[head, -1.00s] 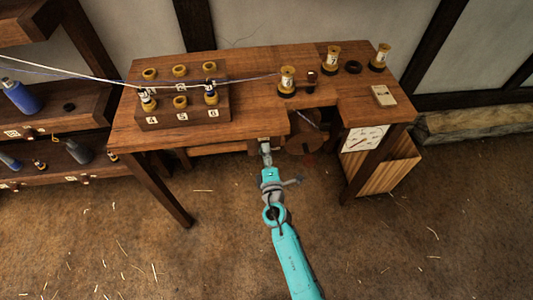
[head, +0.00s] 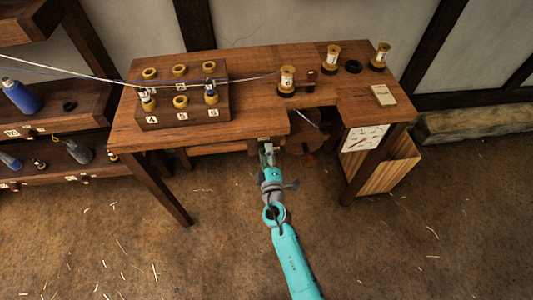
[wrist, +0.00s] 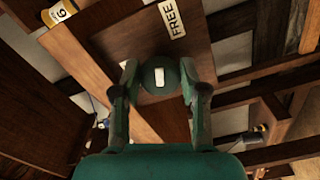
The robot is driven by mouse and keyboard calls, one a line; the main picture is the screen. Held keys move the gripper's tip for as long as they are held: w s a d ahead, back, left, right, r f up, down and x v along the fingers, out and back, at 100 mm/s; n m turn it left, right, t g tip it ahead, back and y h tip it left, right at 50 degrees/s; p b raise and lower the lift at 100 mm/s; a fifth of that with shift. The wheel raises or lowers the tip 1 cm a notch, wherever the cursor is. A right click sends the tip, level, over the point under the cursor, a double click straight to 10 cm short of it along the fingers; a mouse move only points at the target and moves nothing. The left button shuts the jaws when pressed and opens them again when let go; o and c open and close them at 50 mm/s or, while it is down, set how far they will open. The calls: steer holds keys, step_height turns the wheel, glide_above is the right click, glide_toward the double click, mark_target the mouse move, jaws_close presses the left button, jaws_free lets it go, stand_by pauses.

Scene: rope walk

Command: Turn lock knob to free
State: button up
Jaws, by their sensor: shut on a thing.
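The lock knob (wrist: 150,85) is a dark round knob with a short white mark, in the middle of the wrist view. A white label reading FREE (wrist: 172,18) sits on the wood above it, a little right. The white mark stands nearly upright in that picture. My gripper (wrist: 158,75) has one finger on each side of the knob and is shut on it. In the head view my gripper (head: 267,153) is at the table's front edge, below the top, and the knob cannot be made out there.
The wooden table (head: 250,120) carries a numbered bobbin block (head: 182,118) at left and several spools, one (head: 287,80) near the middle. A round wooden wheel (head: 303,143) hangs in the table's cut-out, right of my gripper. A white dial (head: 365,138) is at front right.

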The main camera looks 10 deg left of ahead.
steer(key=shift+f, duration=0.1)
steer(key=o, duration=1.1)
steer(key=v, duration=1.2)
steer(key=shift+s+d, duration=0.1)
steer(key=s+d+f+m+g+h, duration=0.1)
steer(key=s+d+m, duration=0.2)
steer(key=s+d, duration=0.5)
steer(key=s+d+f+m+g+h, duration=0.1)
steer(key=s+d+f+m+g, duration=0.15)
steer(key=s+d, duration=0.65)
steer(key=s+d+r+m+h, duration=0.1)
steer(key=s+d+r+m, duration=0.1)
steer(key=s+r+m, duration=0.3)
steer(key=s+d+r+m+h, duration=0.2)
steer(key=s+r+m, duration=0.4)
steer(key=s+r, duration=0.6)
steer(key=s+d+t, duration=0.1)
steer(key=s, duration=0.2)
steer(key=shift+s+d+r, duration=0.2)
steer(key=shift+r, duration=0.05)
